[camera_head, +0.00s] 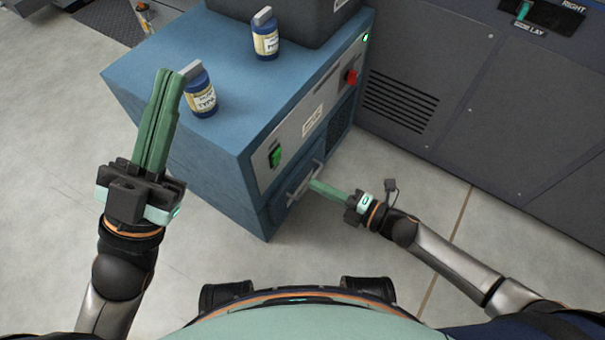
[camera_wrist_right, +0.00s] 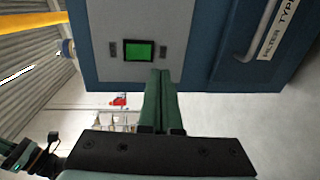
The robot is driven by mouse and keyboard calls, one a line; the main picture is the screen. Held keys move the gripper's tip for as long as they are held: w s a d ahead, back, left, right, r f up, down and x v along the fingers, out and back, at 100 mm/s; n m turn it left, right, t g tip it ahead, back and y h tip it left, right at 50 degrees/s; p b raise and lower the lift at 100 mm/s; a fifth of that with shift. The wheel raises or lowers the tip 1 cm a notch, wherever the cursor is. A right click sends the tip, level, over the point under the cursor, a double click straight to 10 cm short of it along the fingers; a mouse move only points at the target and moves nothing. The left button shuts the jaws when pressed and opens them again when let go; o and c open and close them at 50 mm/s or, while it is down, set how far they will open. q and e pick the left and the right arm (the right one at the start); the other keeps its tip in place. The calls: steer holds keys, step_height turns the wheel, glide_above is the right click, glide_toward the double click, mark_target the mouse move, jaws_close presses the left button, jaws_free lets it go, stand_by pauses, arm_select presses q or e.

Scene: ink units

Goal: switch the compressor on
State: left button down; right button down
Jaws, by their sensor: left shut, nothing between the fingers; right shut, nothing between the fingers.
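The compressor appears to be the blue cabinet (camera_head: 215,140) with a grey front panel. A green switch (camera_head: 276,157) sits low on that panel; it also shows lit green in the right wrist view (camera_wrist_right: 138,51). My right gripper (camera_head: 313,184) is shut and empty, its fingertips close to the cabinet front by the handle (camera_head: 304,180). In the right wrist view its fingers (camera_wrist_right: 161,75) end just below and right of the green switch; I cannot tell if they touch the panel. My left gripper (camera_head: 178,75) is shut and empty, raised at the cabinet's left side.
Two labelled bottles stand on the cabinet top, one near (camera_head: 200,92) and one farther back (camera_head: 265,38). A red knob (camera_head: 351,76) and a small green light (camera_head: 366,37) sit on the panel's far end. A grey machine (camera_head: 450,100) stands behind. The floor in front is clear.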

arm_select(q)
steer(key=shift+r, duration=0.5)
arm_select(e)
steer(key=v, duration=0.2)
steer(key=f+v, duration=0.1)
steer(key=v, duration=0.2)
steer(key=shift+s+d+f, duration=0.1)
arm_select(q)
steer(key=shift+a+r+h, duration=0.1)
steer(key=shift+h, duration=0.2)
